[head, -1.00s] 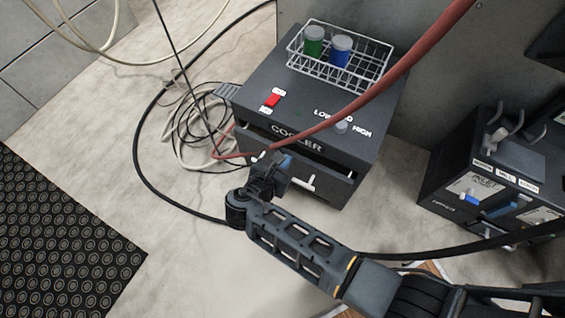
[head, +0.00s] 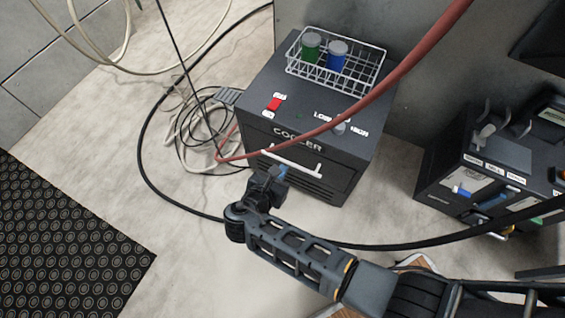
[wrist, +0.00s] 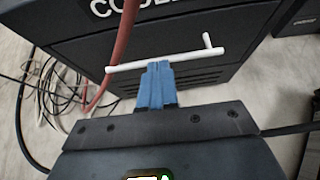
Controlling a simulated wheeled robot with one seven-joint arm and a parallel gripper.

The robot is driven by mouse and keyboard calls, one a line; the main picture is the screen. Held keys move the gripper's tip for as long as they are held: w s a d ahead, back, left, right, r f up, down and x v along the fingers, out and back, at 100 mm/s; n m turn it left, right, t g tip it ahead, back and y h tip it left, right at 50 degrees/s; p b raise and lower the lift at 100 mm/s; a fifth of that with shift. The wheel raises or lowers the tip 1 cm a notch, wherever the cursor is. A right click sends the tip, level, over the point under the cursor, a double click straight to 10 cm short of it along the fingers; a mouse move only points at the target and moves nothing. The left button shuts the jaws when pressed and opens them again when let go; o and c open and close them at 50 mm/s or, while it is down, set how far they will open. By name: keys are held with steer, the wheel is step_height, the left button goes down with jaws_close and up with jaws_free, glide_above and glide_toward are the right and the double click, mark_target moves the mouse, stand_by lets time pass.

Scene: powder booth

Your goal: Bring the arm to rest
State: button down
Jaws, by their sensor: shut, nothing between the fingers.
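My gripper (head: 283,173) is shut and empty, with its blue fingers together. It is low in front of the dark cooler (head: 330,185). In the wrist view the fingertips (wrist: 158,68) overlap the white bar handle (wrist: 190,56) on the cooler's drawer front. I cannot tell whether they touch it. The drawer front sits flush with the cabinet in the head view, with its handle (head: 295,164) just above my fingertips. My arm reaches in from the lower right.
A wire basket (head: 352,82) with a green jar (head: 311,46) and a blue jar (head: 338,55) stands on the cooler. A red hose (head: 400,72) crosses in front. Cables (head: 190,140) lie at left. A dark cabinet (head: 490,165) stands right.

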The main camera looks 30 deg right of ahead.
steer(key=p+v, duration=0.2)
steer(key=v, duration=0.6)
steer(key=shift+f, duration=0.1)
steer(key=s+d+f+m+y, duration=0.3)
steer(key=s+m, duration=0.1)
steer(key=s, duration=0.3)
steer(key=s+d+f+m+y, duration=0.2)
steer(key=s+d+m+y, duration=0.15)
steer(key=s, duration=0.45)
steer(key=s+r+m+t+y, duration=0.1)
steer(key=s+r+m+y, duration=0.2)
steer(key=s+r+m, duration=0.25)
steer(key=s+d+r+m+t+p, duration=0.1)
steer(key=r+m+p, duration=0.3)
steer(key=r, duration=1.2)
steer(key=s+d+r+m+t+p, duration=0.1)
steer(key=s+r+m+t+p, duration=0.2)
steer(key=r+p, duration=0.6)
steer(key=s+d+r+m+t+p, duration=0.2)
steer(key=r+m+p, duration=0.3)
steer(key=r, duration=1.8)
steer(key=shift+s+r+t+p, duration=0.35)
steer(key=shift+s+t+p, duration=0.05)
steer(key=shift+s+p, duration=0.45)
